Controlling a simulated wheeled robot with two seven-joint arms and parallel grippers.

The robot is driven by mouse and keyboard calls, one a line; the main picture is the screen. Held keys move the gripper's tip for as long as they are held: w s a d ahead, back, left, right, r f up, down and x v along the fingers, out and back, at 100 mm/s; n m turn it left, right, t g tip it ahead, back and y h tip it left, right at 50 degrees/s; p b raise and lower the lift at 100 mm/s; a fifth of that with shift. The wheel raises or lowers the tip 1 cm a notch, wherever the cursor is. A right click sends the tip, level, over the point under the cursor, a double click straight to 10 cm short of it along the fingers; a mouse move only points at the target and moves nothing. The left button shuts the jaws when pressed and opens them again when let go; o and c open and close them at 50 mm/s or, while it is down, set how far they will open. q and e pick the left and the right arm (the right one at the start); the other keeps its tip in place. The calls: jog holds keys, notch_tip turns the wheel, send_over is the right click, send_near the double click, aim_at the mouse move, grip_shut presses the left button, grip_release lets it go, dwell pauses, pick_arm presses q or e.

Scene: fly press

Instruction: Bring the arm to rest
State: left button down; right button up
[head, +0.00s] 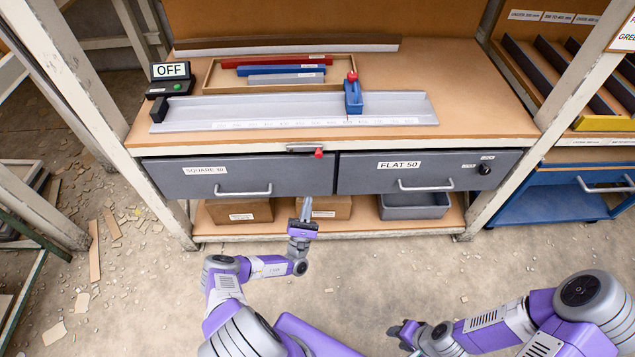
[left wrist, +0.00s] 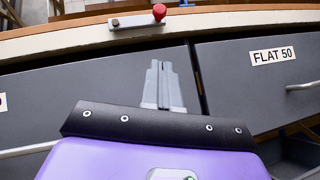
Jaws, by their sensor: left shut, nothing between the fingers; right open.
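My left arm (head: 264,267) is purple and grey and reaches forward from the bottom of the head view. Its gripper (head: 307,208) is shut and empty, in front of the bench's two grey drawers. In the left wrist view the closed fingers (left wrist: 163,82) point at the drawer fronts near the gap between them. I cannot tell how far they are from the fronts. My right gripper (head: 402,334) is open and empty, low over the floor at the bottom right, well away from the bench.
The SQUARE 30 drawer (head: 212,181) and FLAT 50 drawer (head: 432,172) look shut. A red-knobbed latch (head: 318,153) sits above their gap. The bench top (head: 475,115) holds a ruled rail (head: 240,115), a blue stop (head: 353,97) and an OFF box (head: 170,72). Open floor (head: 385,265) lies in front.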

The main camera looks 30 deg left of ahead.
pick_arm(q)
jog(key=shift+d, duration=0.1)
jog(key=s+d+r+m+g+h+p, duration=0.1)
jog(key=s+d+m+g+h, duration=0.1)
jog(key=d+m+g+h, duration=0.85)
jog(key=s+d+r+m+g+h+p, duration=0.15)
jog(key=d+m+g+h, duration=0.4)
jog(key=d+h, duration=1)
jog(key=s+d+f+m+g+y, duration=0.35)
jog(key=s+m+g, duration=0.3)
jog(key=s, duration=0.25)
jog(key=s+d+f+m+g+y, duration=0.2)
jog(key=s+m+g+y, duration=0.3)
jog(key=s+g, duration=0.3)
jog(key=s+a+r+m+t+y+p, duration=0.1)
jog(key=a+r+m+t+y+p, duration=0.1)
jog(key=a+t+y, duration=0.3)
jog(key=a+m+y, duration=0.1)
jog(key=a+y, duration=0.1)
jog(key=a, duration=0.2)
jog(key=shift+s+r, duration=0.35)
jog(key=shift+r, duration=0.05)
